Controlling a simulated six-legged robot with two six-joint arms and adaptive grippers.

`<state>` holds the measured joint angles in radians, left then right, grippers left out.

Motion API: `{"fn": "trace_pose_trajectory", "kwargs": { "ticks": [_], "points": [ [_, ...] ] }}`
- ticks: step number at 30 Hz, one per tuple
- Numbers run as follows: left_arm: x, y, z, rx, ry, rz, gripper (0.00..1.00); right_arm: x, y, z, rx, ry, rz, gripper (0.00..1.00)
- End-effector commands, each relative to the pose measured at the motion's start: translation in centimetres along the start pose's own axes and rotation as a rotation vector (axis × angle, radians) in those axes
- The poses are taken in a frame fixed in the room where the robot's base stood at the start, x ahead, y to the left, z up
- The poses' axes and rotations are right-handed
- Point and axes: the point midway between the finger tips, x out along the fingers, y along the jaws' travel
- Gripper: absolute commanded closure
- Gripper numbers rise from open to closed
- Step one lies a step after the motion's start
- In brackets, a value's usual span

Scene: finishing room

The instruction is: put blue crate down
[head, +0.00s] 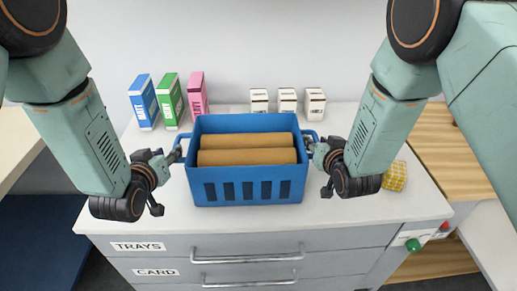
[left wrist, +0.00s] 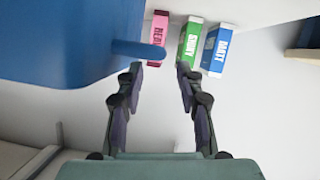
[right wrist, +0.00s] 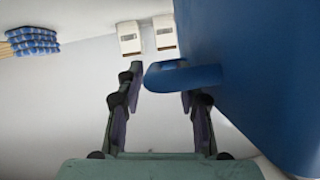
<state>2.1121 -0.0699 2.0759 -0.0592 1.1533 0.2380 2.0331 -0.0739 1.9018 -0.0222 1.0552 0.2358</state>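The blue crate (head: 248,191) is upright at the middle of the cabinet's white top and appears to rest on it. Two brown rolls (head: 247,157) lie in it. My left gripper (head: 178,153) is at the crate's left handle; in the left wrist view the handle (left wrist: 138,49) reaches between the spread fingertips (left wrist: 160,68). My right gripper (head: 316,151) is at the right handle; in the right wrist view the handle (right wrist: 183,77) lies between the spread fingers (right wrist: 161,78) and hides part of one. Neither gripper is closed on its handle.
Blue (head: 144,101), green (head: 170,100) and pink (head: 197,93) boxes stand behind the crate at left. Three small white boxes (head: 287,100) stand behind it at right. A yellow patterned item (head: 395,176) is near the right edge. The front strip of the top is clear.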

Motion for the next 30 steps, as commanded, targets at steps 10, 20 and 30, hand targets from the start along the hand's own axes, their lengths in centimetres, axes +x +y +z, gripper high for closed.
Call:
{"fn": "trace_pose_trajectory", "kwargs": {
  "ticks": [10, 20, 30],
  "points": [
    [-6.1, 0.0, -0.1, -0.001, 0.001, -0.001, 0.63, 0.0, 0.0, 0.0, 0.0, 0.0, 0.0, 0.63],
    [-8.2, 0.1, -0.1, 0.0, 0.004, 0.0, 0.63, -0.3, 0.0, 0.0, 0.0, -0.001, 0.0, 0.63],
    [-8.2, 0.1, -0.1, 0.0, 0.004, 0.0, 0.63, -5.2, 0.0, 0.0, -0.001, -0.001, 0.001, 0.63]
  ]
}}
